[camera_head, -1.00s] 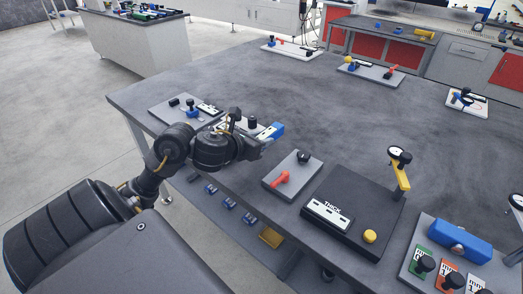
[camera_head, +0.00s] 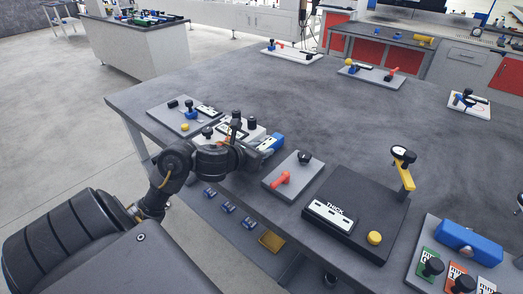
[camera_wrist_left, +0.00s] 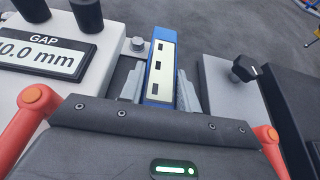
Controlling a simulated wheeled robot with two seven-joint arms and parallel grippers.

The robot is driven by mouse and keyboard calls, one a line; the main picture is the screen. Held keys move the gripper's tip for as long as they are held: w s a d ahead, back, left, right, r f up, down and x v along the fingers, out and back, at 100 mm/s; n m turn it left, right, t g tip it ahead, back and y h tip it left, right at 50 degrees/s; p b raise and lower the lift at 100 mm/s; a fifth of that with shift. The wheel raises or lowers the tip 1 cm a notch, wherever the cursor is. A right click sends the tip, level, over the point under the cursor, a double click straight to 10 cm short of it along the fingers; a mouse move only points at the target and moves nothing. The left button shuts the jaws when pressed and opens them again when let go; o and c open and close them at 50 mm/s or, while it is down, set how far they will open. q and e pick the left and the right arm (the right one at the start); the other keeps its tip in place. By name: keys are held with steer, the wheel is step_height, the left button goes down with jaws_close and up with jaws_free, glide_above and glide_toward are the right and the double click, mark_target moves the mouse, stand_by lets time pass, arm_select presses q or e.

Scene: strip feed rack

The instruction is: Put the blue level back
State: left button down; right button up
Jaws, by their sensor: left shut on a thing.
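The blue level (camera_head: 272,142) is a blue bar with a white face and dark windows, seen clearly in the left wrist view (camera_wrist_left: 161,68). My left gripper (camera_head: 264,148) is shut on it, with one grey finger on each side, as the left wrist view (camera_wrist_left: 160,90) shows. The level is between a white gap gauge and a grey plate, over the table's near edge area. I cannot tell whether its underside touches anything. My right gripper is not in view.
The white gap gauge (camera_wrist_left: 22,86) is close on the left. The grey plate (camera_head: 283,190) with a red lever and black knob is close on the right. A black THICK unit (camera_head: 345,240) and a blue block (camera_head: 468,242) are farther right. The table's middle is clear.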

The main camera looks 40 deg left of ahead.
mark_target(262, 147)
arm_select(q)
steer(key=c, duration=1.3)
jaws_free()
steer(key=shift+f, duration=0.1)
steer(key=shift+o, duration=1.4)
steer(key=shift+r, duration=0.25)
steer(key=shift+r+p, duration=0.4)
steer(key=shift+p, duration=0.3)
steer(key=p+v, duration=0.1)
steer(key=v, duration=0.3)
steer(key=shift+s, duration=0.4)
steer(key=p+v, duration=0.5)
steer(key=p, duration=0.2)
steer(key=shift+s+r, duration=0.2)
steer(key=shift+s+d+r+p, duration=0.1)
steer(key=shift+s+r+p, duration=0.05)
steer(key=shift+s+p, duration=0.55)
steer(key=shift+s, duration=0.1)
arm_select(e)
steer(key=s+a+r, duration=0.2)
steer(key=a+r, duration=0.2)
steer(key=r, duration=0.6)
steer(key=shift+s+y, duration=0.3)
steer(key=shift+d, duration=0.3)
